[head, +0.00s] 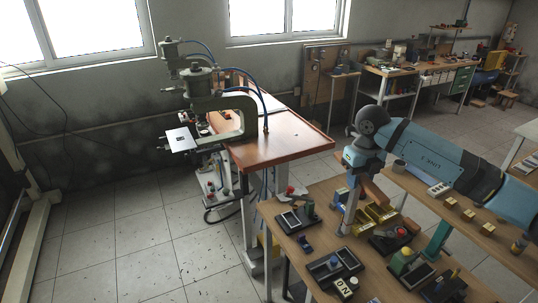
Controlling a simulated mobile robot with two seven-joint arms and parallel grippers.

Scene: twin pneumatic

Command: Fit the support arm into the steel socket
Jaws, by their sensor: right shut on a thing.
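My right arm reaches in from the right, and its gripper (349,224) points down over the front wooden workbench. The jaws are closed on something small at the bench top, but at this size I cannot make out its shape. I cannot tell for certain which part is the support arm or which is the steel socket. Several small parts and fixtures lie around the fingers, including brass-yellow bins (380,213) just to their right. My left gripper is not in view.
A side bench with small blocks (452,204) is at right. The tiled floor at left is clear.

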